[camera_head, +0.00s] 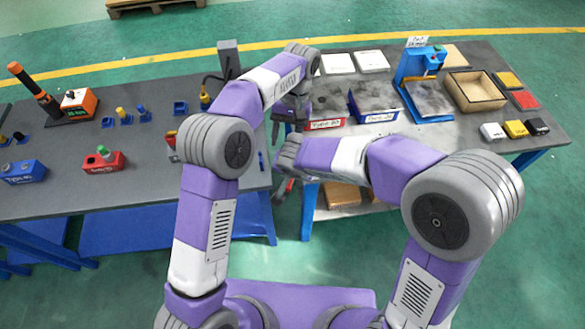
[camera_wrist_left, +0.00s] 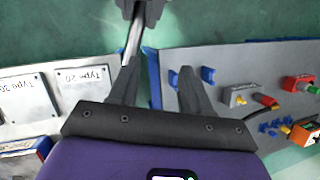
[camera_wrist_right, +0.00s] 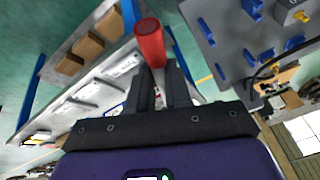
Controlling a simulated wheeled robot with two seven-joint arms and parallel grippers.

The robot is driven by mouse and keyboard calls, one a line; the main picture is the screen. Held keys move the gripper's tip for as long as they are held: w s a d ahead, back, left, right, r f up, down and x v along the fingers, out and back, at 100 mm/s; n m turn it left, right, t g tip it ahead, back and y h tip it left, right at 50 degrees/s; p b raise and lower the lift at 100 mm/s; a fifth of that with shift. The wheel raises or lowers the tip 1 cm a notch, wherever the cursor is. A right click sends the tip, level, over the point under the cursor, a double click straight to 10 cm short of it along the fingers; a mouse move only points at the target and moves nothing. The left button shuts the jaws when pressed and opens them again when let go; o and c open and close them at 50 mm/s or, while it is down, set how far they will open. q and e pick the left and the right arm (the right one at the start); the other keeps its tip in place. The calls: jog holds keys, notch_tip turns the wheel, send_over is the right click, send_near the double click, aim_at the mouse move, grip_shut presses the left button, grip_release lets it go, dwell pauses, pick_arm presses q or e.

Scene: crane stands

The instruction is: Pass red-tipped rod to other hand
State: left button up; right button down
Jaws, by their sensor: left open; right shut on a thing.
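The red-tipped rod shows its red end (camera_wrist_right: 150,42) in the right wrist view, just beyond the fingertips of my right gripper (camera_wrist_right: 162,72), which is shut on it. In the head view a bit of red (camera_head: 290,185) shows by my right gripper (camera_head: 279,192). In the left wrist view the rod's silver shaft (camera_wrist_left: 135,38) runs down from my right gripper (camera_wrist_left: 140,10) to the left finger of my left gripper (camera_wrist_left: 158,72). My left gripper is open; whether the shaft touches that finger, I cannot tell. In the head view my left gripper (camera_head: 290,115) hangs above my right.
A grey table (camera_head: 140,195) with coloured fixtures stands at the left. A second table (camera_head: 345,100) with bins, a blue stand (camera_head: 417,75) and a wooden tray (camera_head: 474,92) stands at the right. My grippers are over the gap between them. Boxes (camera_head: 342,195) sit on a lower shelf.

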pick_arm(q)
jog(key=s+a+f+n+h, duration=0.1)
jog(key=s+a+f+h, duration=0.15)
jog(key=f, duration=0.75)
jog(key=s+a+f+n+h, duration=0.1)
jog(key=s+a+f, duration=0.2)
jog(key=f, duration=0.8)
jog(key=s+d+f+t+h, duration=0.1)
jog(key=s+f, duration=0.3)
jog(key=s, duration=0.4)
jog(key=s+f+t+h, duration=0.1)
jog(key=s+f+t, duration=0.2)
jog(key=s, duration=0.6)
notch_tip(320, 180, down, 3)
jog(key=shift+s+d+r+t, duration=0.2)
jog(key=shift+d+t, duration=0.1)
jog(key=shift+d, duration=0.05)
